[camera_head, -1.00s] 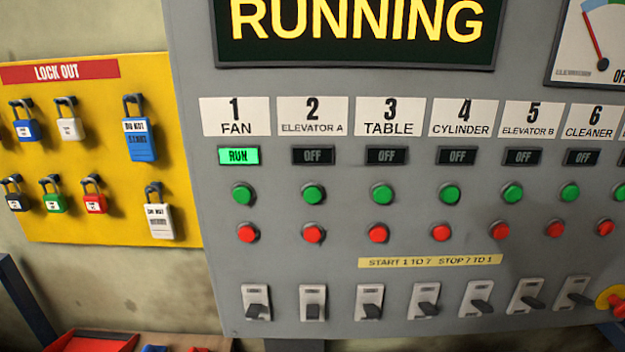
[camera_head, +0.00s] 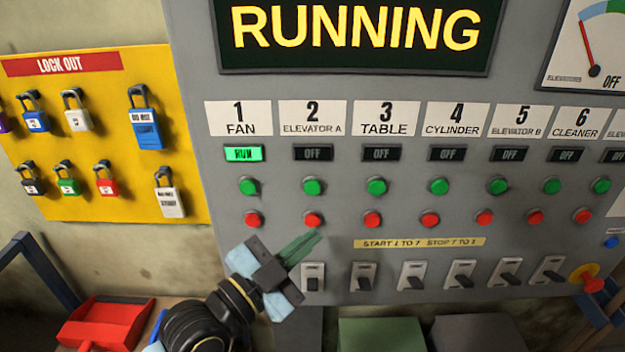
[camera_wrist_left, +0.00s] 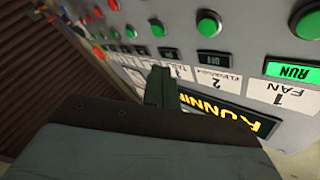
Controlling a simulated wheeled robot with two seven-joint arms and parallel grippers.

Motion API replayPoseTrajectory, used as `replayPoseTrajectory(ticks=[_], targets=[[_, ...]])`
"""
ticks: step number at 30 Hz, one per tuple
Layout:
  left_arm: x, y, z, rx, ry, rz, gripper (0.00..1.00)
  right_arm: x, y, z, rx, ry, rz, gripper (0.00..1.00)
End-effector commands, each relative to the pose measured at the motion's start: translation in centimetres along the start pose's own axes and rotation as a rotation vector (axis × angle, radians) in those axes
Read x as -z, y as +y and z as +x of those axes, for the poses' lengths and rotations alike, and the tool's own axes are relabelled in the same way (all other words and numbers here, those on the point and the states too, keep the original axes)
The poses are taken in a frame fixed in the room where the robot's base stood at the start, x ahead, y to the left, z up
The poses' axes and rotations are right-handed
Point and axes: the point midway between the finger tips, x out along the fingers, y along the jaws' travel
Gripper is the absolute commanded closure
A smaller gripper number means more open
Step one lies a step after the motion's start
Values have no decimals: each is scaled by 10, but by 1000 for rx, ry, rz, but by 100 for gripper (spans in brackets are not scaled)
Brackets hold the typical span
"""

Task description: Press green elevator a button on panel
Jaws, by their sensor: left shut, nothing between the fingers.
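The green Elevator A button (camera_head: 313,187) sits in column 2 of the grey panel (camera_head: 340,240), under a dark OFF indicator (camera_head: 313,153) and above a red button (camera_head: 313,220). In the left wrist view the panel appears upside down, with a green button (camera_wrist_left: 209,24) beside the Elevator A label (camera_wrist_left: 220,77). My left gripper (camera_head: 312,240) is shut and empty. In the head view its tips show just below the column 2 red button, apart from the green one. My right gripper is not in view.
A yellow lockout board (camera_head: 100,150) with several padlocks is at the left. The Fan indicator (camera_head: 243,153) is lit RUN. Several toggle switches (camera_head: 415,276) line the panel's lower edge.

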Motion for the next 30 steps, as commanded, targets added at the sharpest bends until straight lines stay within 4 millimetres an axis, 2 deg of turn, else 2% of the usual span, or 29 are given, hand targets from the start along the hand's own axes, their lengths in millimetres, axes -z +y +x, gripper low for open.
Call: replayPoseTrajectory(ticks=[3,16,30], targets=[[7,-2,0,-1,13,8,100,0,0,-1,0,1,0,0],[2,-4,5,0,13,8,100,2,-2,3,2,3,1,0],[-30,-35,47,0,12,10,100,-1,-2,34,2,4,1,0]])
